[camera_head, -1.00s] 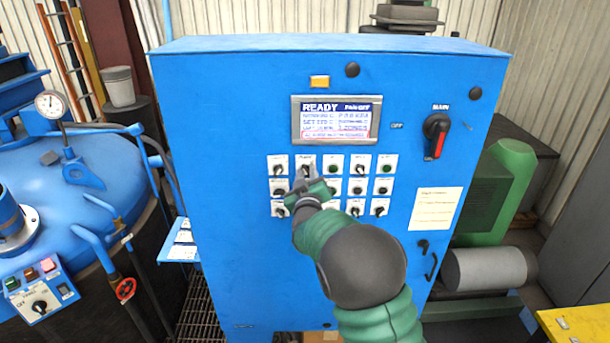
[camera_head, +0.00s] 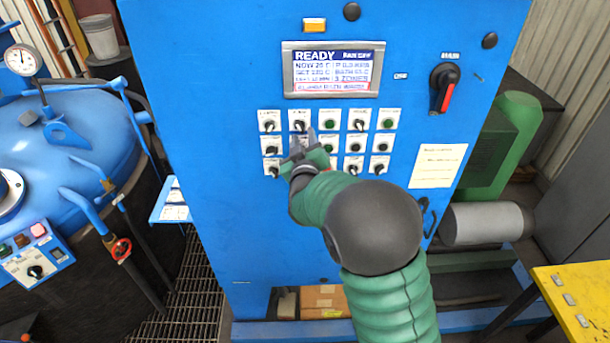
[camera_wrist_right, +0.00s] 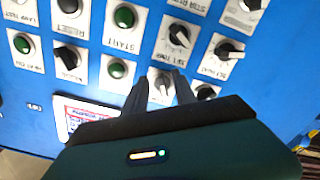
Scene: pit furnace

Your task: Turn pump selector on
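The pump selector (camera_head: 299,126) is a dark knob on a white plate, second from the left in the top row of the blue panel. Its turned position is too small to read. My right gripper (camera_head: 304,138) is in front of the panel, with its fingertips just below and at this knob. In the right wrist view, turned upside down, the open dark fingers (camera_wrist_right: 160,91) stand on either side of the knob (camera_wrist_right: 163,84). Contact cannot be told. My left gripper is out of view.
Neighbouring knobs and green buttons (camera_head: 329,125) sit close around. A READY display (camera_head: 333,70) is above, and a red-black main switch (camera_head: 444,90) is at right. A blue vessel (camera_head: 70,150) stands at left and a yellow table (camera_head: 575,290) at lower right.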

